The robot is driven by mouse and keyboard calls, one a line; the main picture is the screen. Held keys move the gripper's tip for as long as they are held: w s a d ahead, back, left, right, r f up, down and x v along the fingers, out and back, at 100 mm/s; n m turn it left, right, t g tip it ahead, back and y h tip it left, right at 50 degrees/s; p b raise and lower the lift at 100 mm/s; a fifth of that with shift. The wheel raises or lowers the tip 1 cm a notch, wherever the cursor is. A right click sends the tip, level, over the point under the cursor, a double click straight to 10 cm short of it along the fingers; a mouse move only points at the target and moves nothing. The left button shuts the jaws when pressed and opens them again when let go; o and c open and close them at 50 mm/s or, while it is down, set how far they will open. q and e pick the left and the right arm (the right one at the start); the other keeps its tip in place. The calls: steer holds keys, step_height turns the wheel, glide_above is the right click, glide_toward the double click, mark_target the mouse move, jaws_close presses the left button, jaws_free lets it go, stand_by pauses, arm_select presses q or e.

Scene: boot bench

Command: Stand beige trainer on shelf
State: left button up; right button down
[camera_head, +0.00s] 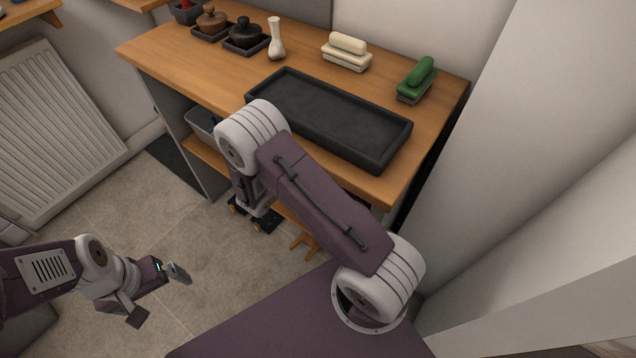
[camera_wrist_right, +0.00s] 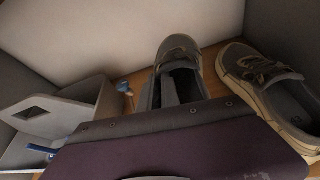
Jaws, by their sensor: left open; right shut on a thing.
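In the right wrist view a trainer (camera_wrist_right: 179,50), grey-beige in the dim light, points away from the camera with its heel at my right gripper (camera_wrist_right: 172,92). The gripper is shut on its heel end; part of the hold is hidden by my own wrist. A second, similar trainer (camera_wrist_right: 262,80) with a pale sole stands to the right, on the wooden shelf (camera_wrist_right: 138,78). In the head view my right arm reaches down at the bench front, and the trainers are hidden there. My left gripper (camera_head: 160,296) is open and empty over the floor.
In the wrist view a pale angular piece (camera_wrist_right: 75,105) stands left of the held trainer. A radiator (camera_head: 55,130) stands left.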

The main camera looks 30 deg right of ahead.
step_height(320, 180, down, 4)
steer(key=shift+w+f+b, duration=0.1)
steer(key=shift+b, duration=0.35)
step_height(320, 180, down, 4)
steer(key=shift+r+b, duration=0.1)
steer(key=shift+b, duration=0.7)
arm_select(q)
step_height(320, 180, down, 3)
arm_select(e)
steer(key=shift+r, duration=0.1)
steer(key=c, duration=1.9)
jaws_free()
steer(key=shift+c, duration=0.2)
steer(key=o, duration=0.4)
steer(key=shift+c, duration=0.2)
